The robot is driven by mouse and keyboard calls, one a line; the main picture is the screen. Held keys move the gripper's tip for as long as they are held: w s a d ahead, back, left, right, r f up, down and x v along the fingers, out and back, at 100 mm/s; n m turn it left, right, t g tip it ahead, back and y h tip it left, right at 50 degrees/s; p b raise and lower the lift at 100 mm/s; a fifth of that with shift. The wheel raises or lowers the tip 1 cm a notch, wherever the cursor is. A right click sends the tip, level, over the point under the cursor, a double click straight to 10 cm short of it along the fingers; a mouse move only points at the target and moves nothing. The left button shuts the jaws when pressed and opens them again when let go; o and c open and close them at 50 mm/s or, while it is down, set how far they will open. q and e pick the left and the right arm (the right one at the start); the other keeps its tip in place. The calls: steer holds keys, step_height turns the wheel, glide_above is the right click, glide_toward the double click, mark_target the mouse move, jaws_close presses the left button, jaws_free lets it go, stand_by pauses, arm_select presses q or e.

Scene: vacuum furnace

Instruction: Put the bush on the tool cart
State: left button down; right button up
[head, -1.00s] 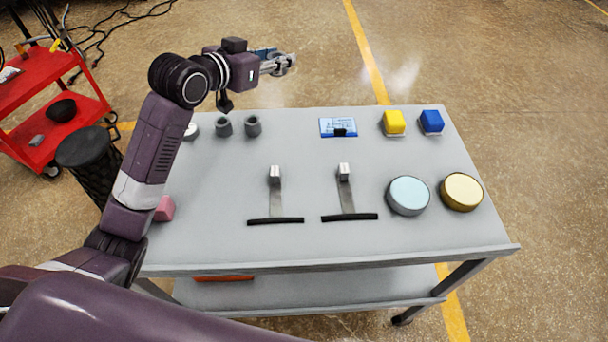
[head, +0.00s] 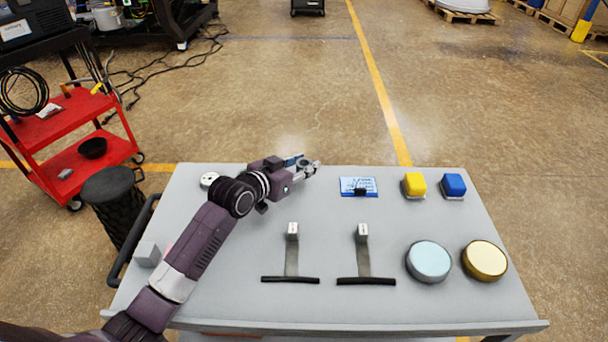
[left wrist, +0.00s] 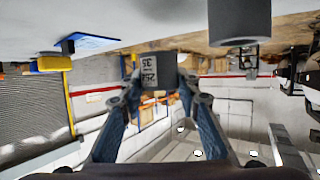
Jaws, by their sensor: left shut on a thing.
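My left gripper (head: 310,168) is at the far side of the grey table. In the left wrist view the gripper (left wrist: 156,88) has its fingers closed on a dark grey bush (left wrist: 158,70) with printed marks on its side. A second grey bush (left wrist: 240,18) stands beside it in that view, apart from the fingers. In the head view my left arm covers the place where the bushes stood. The red tool cart (head: 85,146) stands on the floor at the left. My right gripper is not in view.
A black bin (head: 112,205) stands between table and cart.

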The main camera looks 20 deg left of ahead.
arm_select(q)
step_height(320, 180, down, 4)
steer(key=shift+r, duration=0.1)
steer(key=c, duration=1.7)
jaws_free()
steer(key=shift+s, duration=0.2)
steer(key=shift+s+a, duration=0.15)
steer(key=shift+s, duration=0.15)
steer(key=v, duration=1.1)
steer(key=shift+r+b, duration=0.2)
steer(key=shift+b, duration=0.1)
